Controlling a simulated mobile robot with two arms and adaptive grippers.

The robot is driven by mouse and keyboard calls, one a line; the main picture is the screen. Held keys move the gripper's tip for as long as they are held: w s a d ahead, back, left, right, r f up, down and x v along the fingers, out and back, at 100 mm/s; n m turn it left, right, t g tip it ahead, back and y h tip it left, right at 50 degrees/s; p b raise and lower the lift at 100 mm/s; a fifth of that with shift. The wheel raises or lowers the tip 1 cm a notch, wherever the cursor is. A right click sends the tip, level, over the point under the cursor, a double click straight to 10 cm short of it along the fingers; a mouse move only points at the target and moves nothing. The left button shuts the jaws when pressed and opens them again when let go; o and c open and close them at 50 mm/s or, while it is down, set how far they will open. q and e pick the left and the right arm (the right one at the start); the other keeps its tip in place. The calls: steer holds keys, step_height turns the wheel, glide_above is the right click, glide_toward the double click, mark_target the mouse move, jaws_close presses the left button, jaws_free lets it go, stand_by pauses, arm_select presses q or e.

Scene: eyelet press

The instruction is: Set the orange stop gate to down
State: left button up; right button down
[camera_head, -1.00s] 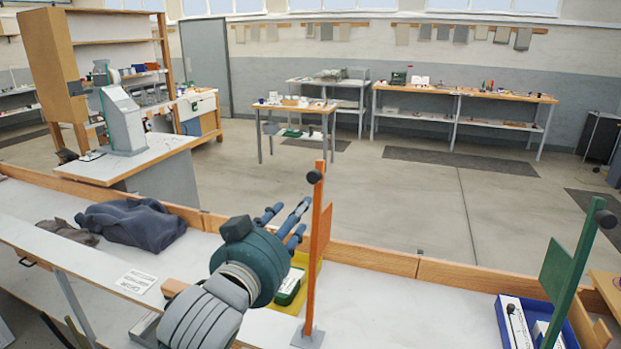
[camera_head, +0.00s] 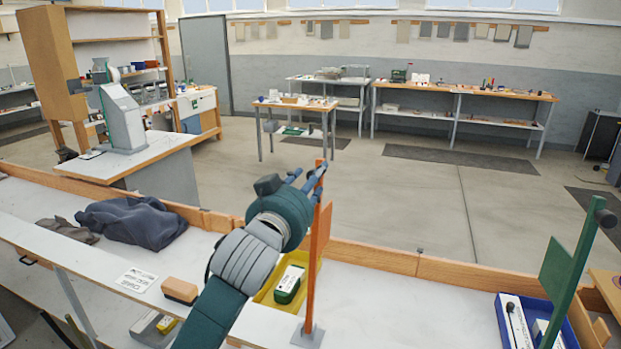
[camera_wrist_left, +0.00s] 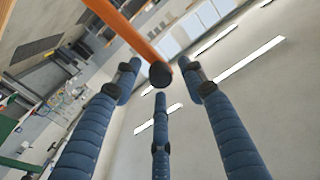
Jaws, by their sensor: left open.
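The orange stop gate (camera_head: 313,262) is an upright orange lever on a grey foot on the white bench. Its top is partly covered by my left gripper (camera_head: 313,178) in the head view. In the left wrist view the orange bar (camera_wrist_left: 125,27) comes in from the top left and ends in a black knob (camera_wrist_left: 160,75). The knob shows between the spread blue fingers of my left gripper (camera_wrist_left: 160,82). The gripper is open; I cannot tell whether any finger touches the knob. My right gripper is not in view.
A green gate (camera_head: 568,275) stands upright at the right by a blue tray (camera_head: 504,322). A yellow tray (camera_head: 268,292) with a green item (camera_head: 289,284) sits beside the orange gate. A wooden ledge (camera_head: 375,258) runs behind. Dark cloth (camera_head: 135,222) lies at left.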

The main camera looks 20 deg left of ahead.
arm_select(q)
steer(key=c, duration=0.3)
jaws_close()
